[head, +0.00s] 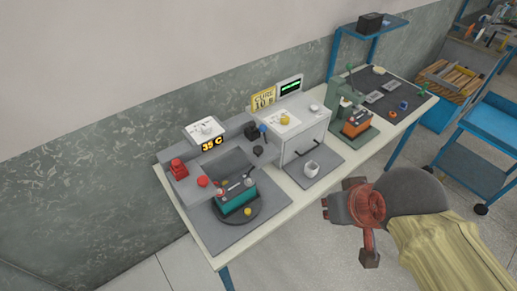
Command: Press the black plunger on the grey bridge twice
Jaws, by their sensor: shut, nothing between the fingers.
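The grey bridge (183,187) stands at the left end of the long table, behind a teal battery (237,198) on a dark round plate. A small black knob, which looks like the black plunger (258,150), is at the bridge's right end, beside a larger black block and a blue-tipped part. My gripper (325,208) is in the air to the right and in front of the bridge, well apart from the plunger. It looks shut and holds nothing visible. The plunger is in plain sight but small.
Red buttons (203,181) sit on the bridge's left part. A white cabinet (305,135) stands right of it, with a small pale cup (311,168) in front. Farther right are a green press (343,95) and an orange battery (356,124). A blue cart (470,165) stands beyond.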

